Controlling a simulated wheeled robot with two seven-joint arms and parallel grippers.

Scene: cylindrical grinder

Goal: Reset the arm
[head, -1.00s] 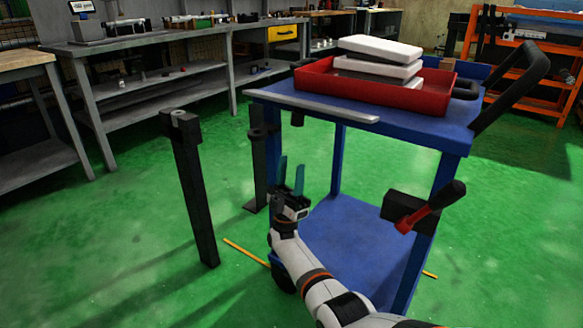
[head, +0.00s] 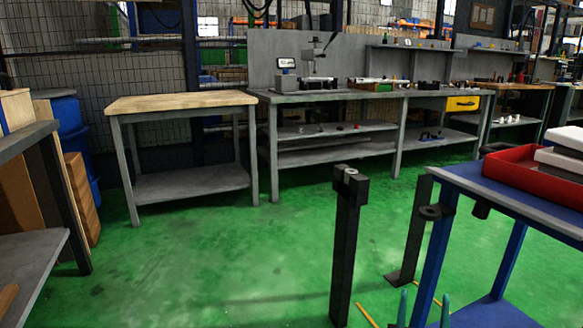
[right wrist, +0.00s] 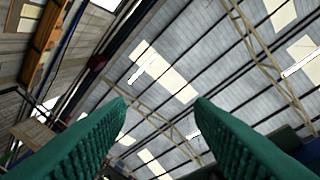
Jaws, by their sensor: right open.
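My right gripper (head: 423,308) shows only by its two green fingertips at the bottom edge of the head view, beside the blue cart (head: 430,250). In the right wrist view its two green ribbed fingers (right wrist: 160,115) stand wide apart with nothing between them. They point up at the roof (right wrist: 170,70). The rest of my right arm is out of the head view. My left gripper is not in view.
A black post (head: 347,245) stands on the green floor left of the cart. A red tray (head: 520,170) with white boxes sits on the cart. A wood-topped table (head: 180,102) and a grey workbench (head: 330,97) stand behind. Open floor lies at the left middle.

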